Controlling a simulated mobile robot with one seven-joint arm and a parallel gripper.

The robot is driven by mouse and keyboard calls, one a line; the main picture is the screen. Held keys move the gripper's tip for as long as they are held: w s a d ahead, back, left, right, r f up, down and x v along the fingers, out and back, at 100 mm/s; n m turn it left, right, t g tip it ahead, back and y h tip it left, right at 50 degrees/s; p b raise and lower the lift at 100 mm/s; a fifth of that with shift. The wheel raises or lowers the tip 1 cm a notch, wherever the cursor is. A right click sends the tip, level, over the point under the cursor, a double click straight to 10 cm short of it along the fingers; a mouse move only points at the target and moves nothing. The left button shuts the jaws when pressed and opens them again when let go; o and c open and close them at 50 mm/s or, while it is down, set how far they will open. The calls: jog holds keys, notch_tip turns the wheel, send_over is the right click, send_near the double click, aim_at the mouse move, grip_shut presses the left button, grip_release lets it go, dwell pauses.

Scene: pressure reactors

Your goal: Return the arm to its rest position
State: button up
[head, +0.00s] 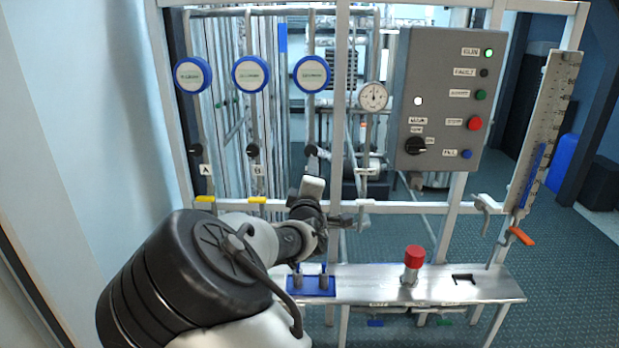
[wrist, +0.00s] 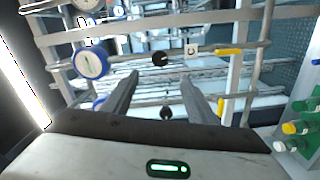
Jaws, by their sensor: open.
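My arm (head: 215,265) reaches from the lower left of the head view toward the rack. My gripper (head: 340,219) is near the rack's horizontal rail, below the third blue gauge (head: 312,74). In the wrist view my gripper (wrist: 160,76) shows two dark fingers spread apart with nothing held between them. A black knob (wrist: 160,58) and pipes show beyond the fingertips. I cannot tell from the head view how far the fingertips are from the rail.
The metal rack (head: 400,207) carries blue gauges, yellow handles (head: 205,199) and a grey control panel (head: 440,98). Below is a shelf (head: 375,283) with a blue holder (head: 311,291) and a red-capped part (head: 413,258). Green bottles (wrist: 303,127) show at right in the wrist view.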

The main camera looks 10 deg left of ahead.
jog(key=s+d+f+m+g+h, duration=0.25)
jog(key=d+m, duration=0.25)
jog(key=d, duration=0.5)
jog(key=s+d+f+m+g+h, duration=0.1)
jog(key=d+m+g, duration=0.35)
jog(key=d, duration=0.45)
jog(key=s+d+r+m+g, duration=0.1)
jog(key=s+d+r+m, duration=0.1)
jog(key=s, duration=1)
jog(key=s+d+r+m+g+p, duration=0.1)
jog(key=s+d+r+m+g, duration=0.1)
jog(key=s+d, duration=0.5)
jog(key=s+d+r+m+g+p, duration=0.1)
jog(key=s+d+r+m, duration=0.3)
jog(key=s, duration=1.3)
jog(key=shift+s+d+r+g, duration=0.3)
jog(key=shift+d+r+g, duration=0.2)
